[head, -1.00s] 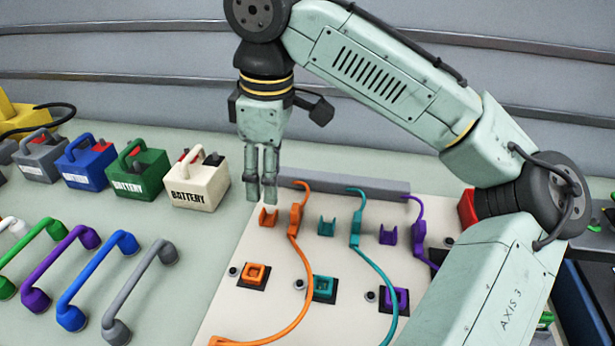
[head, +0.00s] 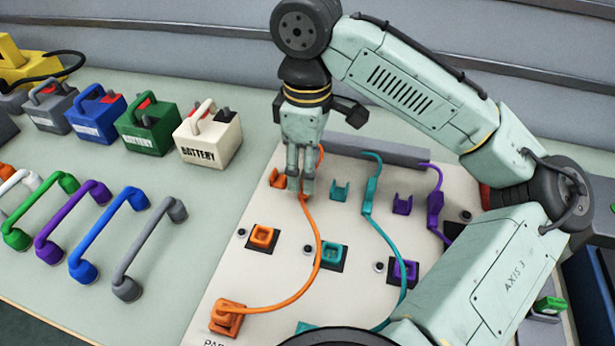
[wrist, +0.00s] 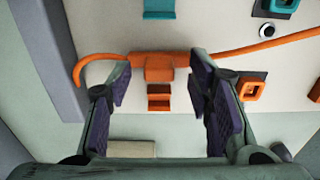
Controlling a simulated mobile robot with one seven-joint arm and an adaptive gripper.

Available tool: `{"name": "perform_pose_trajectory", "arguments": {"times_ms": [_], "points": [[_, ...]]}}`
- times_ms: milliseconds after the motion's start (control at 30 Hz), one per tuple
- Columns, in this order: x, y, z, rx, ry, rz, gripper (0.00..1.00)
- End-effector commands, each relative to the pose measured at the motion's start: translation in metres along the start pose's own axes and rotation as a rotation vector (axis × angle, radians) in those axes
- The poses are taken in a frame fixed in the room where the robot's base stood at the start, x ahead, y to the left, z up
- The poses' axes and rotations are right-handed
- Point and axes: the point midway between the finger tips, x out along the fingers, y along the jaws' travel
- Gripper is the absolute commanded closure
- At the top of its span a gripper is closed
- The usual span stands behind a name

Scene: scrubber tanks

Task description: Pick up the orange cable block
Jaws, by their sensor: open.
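The orange cable block (wrist: 158,67) shows in the wrist view on the orange cable, ahead of and between my open fingers. It looks apart from both fingers. In the head view, my gripper (head: 300,188) hides most or all of it. My gripper points down over the upper left of the pale panel; its two fingers also show in the wrist view (wrist: 161,78), with nothing between their pads. The orange cable (head: 315,240) curves down the panel to an orange plug (head: 227,318) near the front.
An orange clip (head: 277,178) is beside my fingers. An orange socket (head: 263,238) lies nearer the front. Teal (head: 370,195) and purple (head: 434,210) cable blocks stand to the right. A white battery (head: 208,138) and several coloured handles are on the left. A grey bar (head: 385,154) edges the panel's back.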

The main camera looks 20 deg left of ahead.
Motion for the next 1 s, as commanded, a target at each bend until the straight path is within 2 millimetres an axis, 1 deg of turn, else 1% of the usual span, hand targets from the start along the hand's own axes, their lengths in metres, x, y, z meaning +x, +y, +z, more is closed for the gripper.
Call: {"name": "perform_pose_trajectory", "arguments": {"times_ms": [33,133,367,1000], "points": [[0.0056,0.0002,0.0009,0.002,-0.002,0.001,0.53],[0.0129,0.0002,0.0004,0.001,-0.001,0.001,0.53],[0.0149,0.0004,0.0001,0.001,-0.001,0.002,0.53],[0.0145,0.0004,0.0002,0.001,-0.001,0.002,0.95]]}}
